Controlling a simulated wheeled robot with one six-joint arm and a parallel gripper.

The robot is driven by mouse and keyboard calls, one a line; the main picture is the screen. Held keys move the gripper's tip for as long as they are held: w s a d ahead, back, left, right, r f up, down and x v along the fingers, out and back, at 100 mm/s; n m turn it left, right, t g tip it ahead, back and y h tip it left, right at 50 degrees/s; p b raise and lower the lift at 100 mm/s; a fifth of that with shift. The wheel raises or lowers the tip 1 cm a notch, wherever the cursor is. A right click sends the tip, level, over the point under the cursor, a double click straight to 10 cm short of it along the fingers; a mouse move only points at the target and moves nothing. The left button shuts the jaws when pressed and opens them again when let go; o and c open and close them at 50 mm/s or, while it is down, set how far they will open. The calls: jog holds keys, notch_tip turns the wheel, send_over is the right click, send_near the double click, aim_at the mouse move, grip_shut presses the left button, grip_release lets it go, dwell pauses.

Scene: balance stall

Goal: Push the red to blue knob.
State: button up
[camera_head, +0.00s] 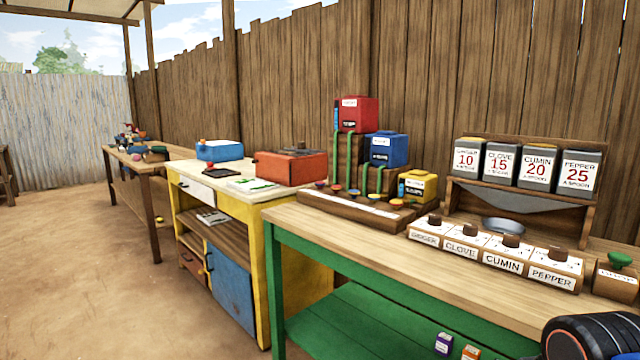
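A long wooden strip (350,208) lies along the left part of the near table and carries a row of several small coloured knobs. Its leftmost knob (320,184) looks reddish, and a yellowish knob (397,203) sits at the right end. I cannot read which one is the red to blue knob. Behind the strip, a red box (356,114) stands highest, a blue box (387,150) lower, and a yellow box (418,187) lowest. Green tubes run down near the red and blue boxes. A black part of my arm shows at the bottom right; my gripper's fingers are not in view.
Right of the strip is a row of spice blocks (503,264) with brown knobs, before a rack of labelled tins (538,168) and a metal bowl (503,226). A green-knobbed box (617,282) stands far right. The near tabletop (400,262) is clear in front.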

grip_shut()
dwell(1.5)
